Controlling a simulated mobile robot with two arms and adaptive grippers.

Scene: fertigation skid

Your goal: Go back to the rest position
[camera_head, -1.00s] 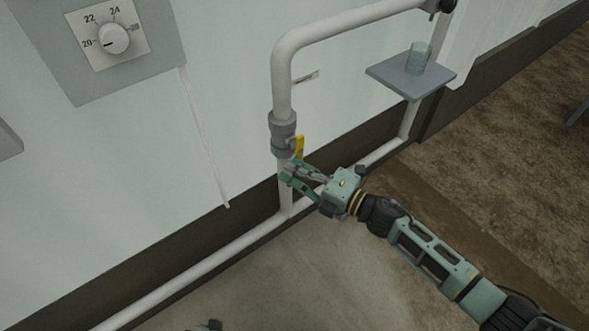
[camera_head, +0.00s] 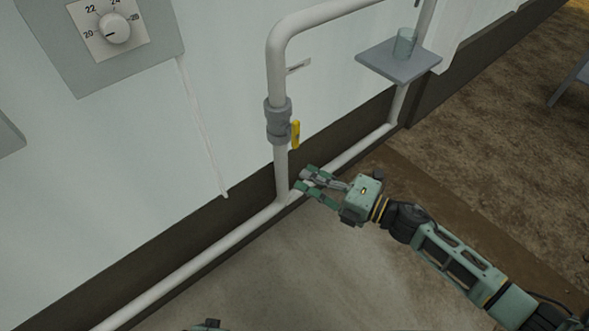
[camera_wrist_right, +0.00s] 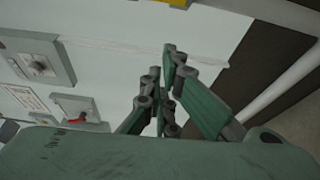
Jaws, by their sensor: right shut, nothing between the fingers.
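My right gripper (camera_head: 304,182) is shut and empty in front of the lower pipe, below and to the right of the valve (camera_head: 279,120). It does not touch the yellow valve handle (camera_head: 295,134), which hangs roughly along the upright pipe (camera_head: 281,175). In the right wrist view my gripper fingers (camera_wrist_right: 165,75) are close together with nothing between them. A yellow piece, likely the handle, shows at the top edge there (camera_wrist_right: 175,3). A small green piece at the bottom edge of the head view may be my left gripper (camera_head: 208,326); its jaws cannot be made out.
A grey shelf (camera_head: 398,66) with a clear glass (camera_head: 404,42) stands at the upper right. A dial (camera_head: 114,28) is on the wall panel at upper left. White piping (camera_head: 190,265) runs low along the wall. The floor (camera_head: 300,275) in front is clear.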

